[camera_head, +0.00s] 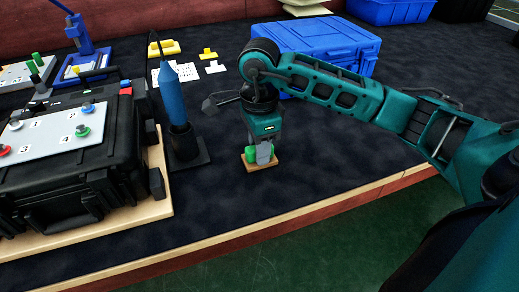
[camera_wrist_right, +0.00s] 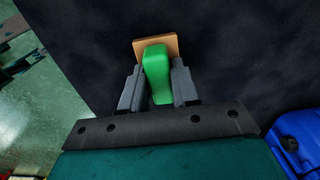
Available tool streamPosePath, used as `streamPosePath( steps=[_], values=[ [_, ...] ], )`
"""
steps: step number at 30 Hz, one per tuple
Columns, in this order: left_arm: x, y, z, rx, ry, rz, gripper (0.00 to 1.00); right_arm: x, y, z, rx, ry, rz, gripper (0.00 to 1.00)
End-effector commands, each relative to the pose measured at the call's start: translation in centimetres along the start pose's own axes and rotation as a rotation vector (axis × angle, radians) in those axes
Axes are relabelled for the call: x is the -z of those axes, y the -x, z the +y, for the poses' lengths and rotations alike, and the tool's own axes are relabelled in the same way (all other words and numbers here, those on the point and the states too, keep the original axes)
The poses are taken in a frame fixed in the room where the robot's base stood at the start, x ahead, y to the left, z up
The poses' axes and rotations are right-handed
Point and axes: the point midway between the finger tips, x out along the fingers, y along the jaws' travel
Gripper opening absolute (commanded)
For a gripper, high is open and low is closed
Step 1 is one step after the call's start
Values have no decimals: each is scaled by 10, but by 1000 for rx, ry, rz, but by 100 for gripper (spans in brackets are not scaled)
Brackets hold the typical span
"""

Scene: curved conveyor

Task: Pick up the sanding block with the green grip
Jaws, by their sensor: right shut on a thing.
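The sanding block with the green grip (camera_head: 251,156) is near the front edge of the dark table, with a tan base under a green handle. In the right wrist view the green grip (camera_wrist_right: 156,72) sits between the two grey fingers, with the tan base beyond the fingertips. My right gripper (camera_head: 264,153) points down from above and is shut on the green grip; it also shows in the right wrist view (camera_wrist_right: 157,86). Whether the base touches the table I cannot tell. My left gripper is not in view.
A black case with a numbered panel (camera_head: 60,132) stands at the left on a wooden board. A blue soldering-iron-like tool (camera_head: 171,98) stands upright in a black holder (camera_head: 186,148). A blue case (camera_head: 318,45) lies behind my right arm. The table right of the block is clear.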

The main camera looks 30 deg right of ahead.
Motion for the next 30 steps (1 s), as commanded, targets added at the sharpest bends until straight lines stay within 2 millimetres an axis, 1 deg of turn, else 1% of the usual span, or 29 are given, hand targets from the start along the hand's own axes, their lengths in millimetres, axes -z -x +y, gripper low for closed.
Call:
streamPosePath(
  steps=[5, 8, 11, 17, 18, 21, 25, 27, 30],
  values=[
    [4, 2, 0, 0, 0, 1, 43, 0, 15, -1, 4, -1, -1, 0],
    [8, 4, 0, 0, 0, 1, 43, 0, 31, -1, 5, 0, -1, 0],
    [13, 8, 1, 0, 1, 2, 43, 0, 56, -1, 7, 0, -1, 0],
    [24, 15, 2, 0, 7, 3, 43, 0, 116, -1, 8, 0, -2, 0],
    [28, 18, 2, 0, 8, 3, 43, 0, 130, -1, 9, 0, -2, 0],
    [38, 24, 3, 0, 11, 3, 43, 1, 156, -1, 7, -1, 0, 0],
    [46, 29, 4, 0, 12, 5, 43, 0, 179, -1, 5, -2, 0, 0],
    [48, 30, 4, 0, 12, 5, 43, 0, 188, 0, 4, -1, 0, 0],
    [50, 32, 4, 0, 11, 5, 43, 0, 196, 0, 3, -1, 0, 0]
  ],
)
